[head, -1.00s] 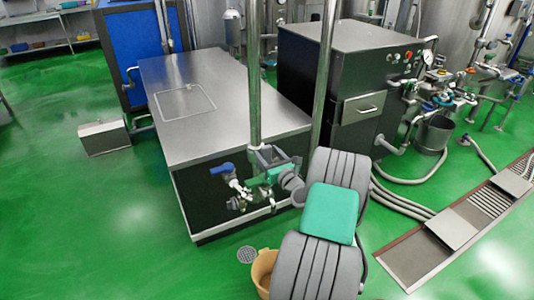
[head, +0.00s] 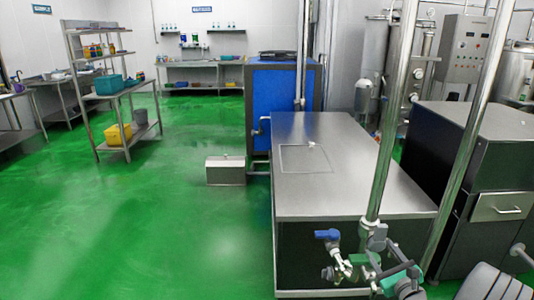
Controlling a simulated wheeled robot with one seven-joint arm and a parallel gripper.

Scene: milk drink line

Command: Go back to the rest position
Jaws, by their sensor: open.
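My gripper is not in the head view, and no part of my arm can be made out with certainty. The view looks over a green floor (head: 150,230) toward the back of a milk plant hall. In front of me on the right stands a low dark cabinet with a steel top (head: 340,195). Blue-handled valve fittings (head: 330,238) and a teal and grey fitting (head: 395,278) stand at its near side.
A dark box-shaped machine (head: 478,135) and steel pipes (head: 400,110) stand right. A grey ribbed body (head: 490,285) is cut off at the bottom right. A steel box (head: 225,171) and blue cabinet (head: 275,100) stand behind. Shelving (head: 95,92) stands left; floor between is clear.

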